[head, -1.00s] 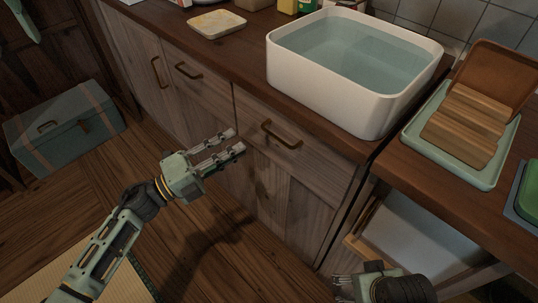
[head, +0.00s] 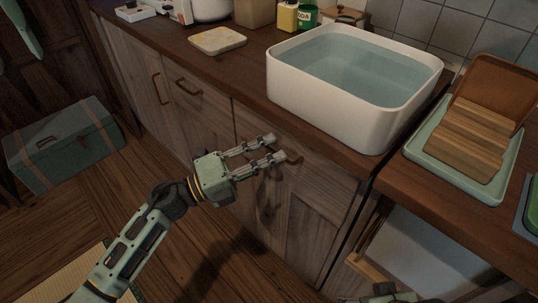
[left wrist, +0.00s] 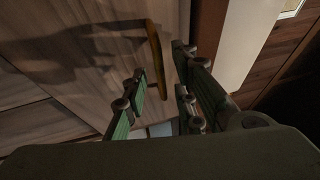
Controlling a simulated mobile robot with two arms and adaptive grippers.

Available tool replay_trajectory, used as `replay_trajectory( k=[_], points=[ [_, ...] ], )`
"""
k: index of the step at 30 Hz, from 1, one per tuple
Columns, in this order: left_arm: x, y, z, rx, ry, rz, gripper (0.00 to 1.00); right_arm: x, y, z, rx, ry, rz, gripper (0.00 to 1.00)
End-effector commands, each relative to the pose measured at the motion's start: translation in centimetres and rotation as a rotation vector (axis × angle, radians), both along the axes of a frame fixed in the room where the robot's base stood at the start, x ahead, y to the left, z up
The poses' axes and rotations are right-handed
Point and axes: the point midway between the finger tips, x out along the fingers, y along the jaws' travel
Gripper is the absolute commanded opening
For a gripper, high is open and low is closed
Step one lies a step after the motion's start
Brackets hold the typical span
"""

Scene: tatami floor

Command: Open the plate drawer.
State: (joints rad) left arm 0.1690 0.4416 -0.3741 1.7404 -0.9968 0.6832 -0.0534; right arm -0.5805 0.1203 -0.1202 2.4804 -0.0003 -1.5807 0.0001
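The drawer front (head: 325,178) is grey-brown wood below the white basin. Its brass handle (head: 294,158) is partly hidden by my left gripper (head: 276,147) in the head view. The left gripper is open and empty, its two fingers pointing at the handle. In the left wrist view the handle (left wrist: 156,55) appears between the two spread fingers; whether they touch it I cannot tell. The drawer looks shut. A second drawer with a brass handle (head: 188,88) is further left, also shut. My right gripper (head: 385,297) is cut off at the bottom edge.
The white basin (head: 320,112) of water stands on the counter above. A teal chest (head: 65,145) stands on the floor at left.

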Motion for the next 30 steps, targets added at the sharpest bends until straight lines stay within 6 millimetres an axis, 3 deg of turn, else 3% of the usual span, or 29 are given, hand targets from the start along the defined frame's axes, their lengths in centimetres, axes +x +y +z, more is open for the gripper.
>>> replay_trajectory(
  k=[4,13,30],
  points=[
    [0.0,0.01,-0.01,0.0,0.0,0.0,0.25,-0.02,0.01,-0.02,0.0,0.0,0.0,0.73],
    [-0.02,0.02,-0.03,0.0,0.001,0.0,0.0,0.0,0.01,-0.02,0.0,0.0,0.0,0.73],
    [-0.09,0.08,-0.18,0.003,0.0,0.0,0.0,0.0,0.0,0.0,0.0,0.0,0.0,0.73]
  ],
)
